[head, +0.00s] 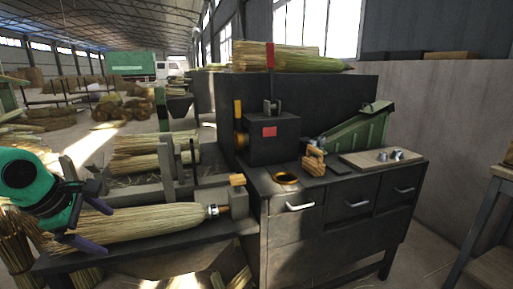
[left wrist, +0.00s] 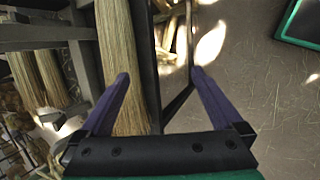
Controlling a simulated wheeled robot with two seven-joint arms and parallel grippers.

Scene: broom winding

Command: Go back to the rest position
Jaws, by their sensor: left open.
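My left gripper (head: 109,230) comes in from the left over the bushy end of a straw broom (head: 165,218). The broom lies along the near side of the winding bench, its narrow end at a dark holder (head: 222,210). In the left wrist view my left gripper (left wrist: 160,75) is open, with purple fingers wide apart. The broom straw (left wrist: 122,45) passes by the left finger; a dark bar and floor show in the gap. Nothing is gripped. My right gripper is in neither view.
A dark cabinet (head: 330,225) with drawers stands to the right, carrying a black machine box (head: 270,140), an orange ring (head: 286,178) and a green sloped box (head: 355,135). More straw (head: 150,150) lies behind the broom. A wooden table (head: 500,175) stands at the right edge.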

